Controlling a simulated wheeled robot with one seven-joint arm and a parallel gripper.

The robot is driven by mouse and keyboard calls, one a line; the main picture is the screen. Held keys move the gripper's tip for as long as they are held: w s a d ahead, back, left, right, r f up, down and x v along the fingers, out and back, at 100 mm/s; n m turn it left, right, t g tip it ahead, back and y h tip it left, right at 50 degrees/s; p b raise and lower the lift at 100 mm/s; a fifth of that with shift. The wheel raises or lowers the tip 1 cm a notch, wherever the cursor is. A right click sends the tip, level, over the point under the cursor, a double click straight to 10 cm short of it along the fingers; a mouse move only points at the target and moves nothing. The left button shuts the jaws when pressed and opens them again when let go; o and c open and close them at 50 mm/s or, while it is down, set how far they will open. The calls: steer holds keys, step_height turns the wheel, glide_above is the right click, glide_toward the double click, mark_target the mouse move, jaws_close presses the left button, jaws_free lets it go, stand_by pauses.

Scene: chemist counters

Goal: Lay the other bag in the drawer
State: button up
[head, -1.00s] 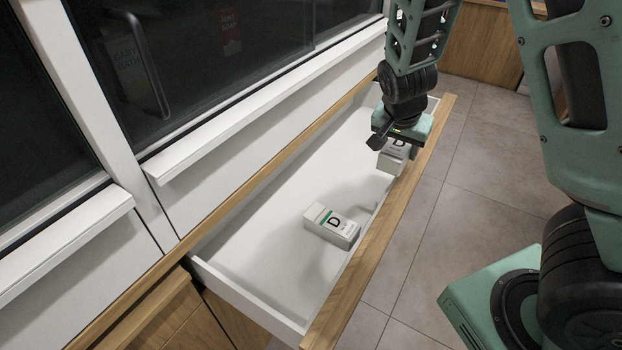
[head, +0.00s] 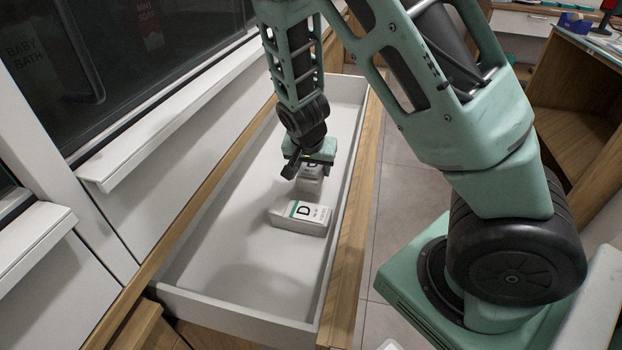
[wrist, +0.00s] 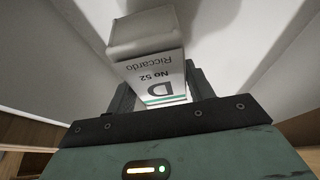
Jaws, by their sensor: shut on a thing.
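The open white drawer (head: 225,285) has a wooden front along its right side. One white bag (head: 300,217) with a "D" label and a green stripe lies on the drawer floor. My gripper (head: 310,166) is over the drawer, just behind that bag, shut on a second white bag (head: 311,183). In the wrist view the held bag (wrist: 150,75) shows a label reading "D", "No 52", "Riccardo", and sits between the fingers. The head view does not show clearly whether the held bag touches the drawer floor.
The near part of the drawer floor is clear. A white counter front with a ledge (head: 170,125) and a dark glass pane runs along the left. A wooden desk (head: 580,110) stands at the right, beyond tiled floor.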

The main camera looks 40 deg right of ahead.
steer(key=shift+f+b, duration=0.3)
steer(key=shift+f, duration=1.4)
steer(key=shift+f, duration=0.1)
steer(key=o, duration=1)
steer(key=shift+o, duration=0.2)
